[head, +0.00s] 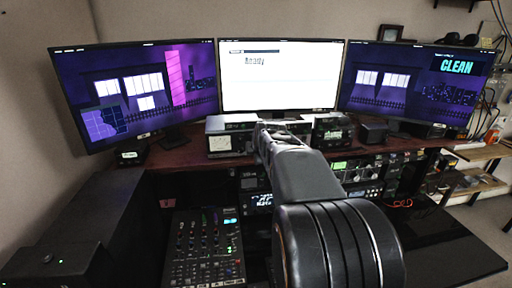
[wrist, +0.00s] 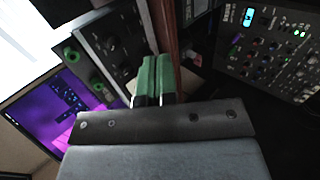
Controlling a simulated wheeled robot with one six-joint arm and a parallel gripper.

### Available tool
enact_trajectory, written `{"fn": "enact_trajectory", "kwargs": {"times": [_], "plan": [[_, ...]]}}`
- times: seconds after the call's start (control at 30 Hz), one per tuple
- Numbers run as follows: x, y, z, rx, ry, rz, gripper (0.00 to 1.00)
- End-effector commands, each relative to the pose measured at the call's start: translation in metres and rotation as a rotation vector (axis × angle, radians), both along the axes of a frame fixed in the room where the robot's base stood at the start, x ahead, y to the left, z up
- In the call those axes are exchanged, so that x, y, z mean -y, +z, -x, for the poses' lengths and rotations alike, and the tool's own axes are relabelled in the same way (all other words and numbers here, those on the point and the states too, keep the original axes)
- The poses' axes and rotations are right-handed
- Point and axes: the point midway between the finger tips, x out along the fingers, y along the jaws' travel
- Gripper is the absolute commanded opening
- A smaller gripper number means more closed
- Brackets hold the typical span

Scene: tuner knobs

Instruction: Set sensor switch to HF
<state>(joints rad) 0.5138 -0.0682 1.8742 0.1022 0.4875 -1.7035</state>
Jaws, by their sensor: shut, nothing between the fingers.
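My gripper (wrist: 153,80) shows in the wrist view with its two green fingers close together and nothing between them. In the head view my arm reaches forward over the desk edge and hides part of the equipment behind it. A grey box with a screen (head: 232,140) stands on the desk below the middle monitor. I cannot make out a sensor switch or an HF mark in either view.
Three monitors stand at the back: left (head: 135,90), middle (head: 280,75) and right (head: 410,85). A mixer panel (head: 203,248) is below the desk (head: 180,155); it also shows in the wrist view (wrist: 275,45). Racked equipment (head: 365,170) sits right of my arm. A dark box fills the lower left.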

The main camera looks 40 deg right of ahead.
Motion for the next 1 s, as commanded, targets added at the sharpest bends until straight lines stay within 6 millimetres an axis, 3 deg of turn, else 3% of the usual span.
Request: {"fn": "enact_trajectory", "kwargs": {"times": [0.27, 0.6, 1.0], "plan": [[0.017, -0.033, -0.035, -0.003, -0.001, -0.002, 0.0], [0.031, -0.027, -0.065, -0.001, 0.0, 0.0, 0.0], [0.033, -0.028, -0.069, 0.0, 0.0, 0.0, 0.0]]}}
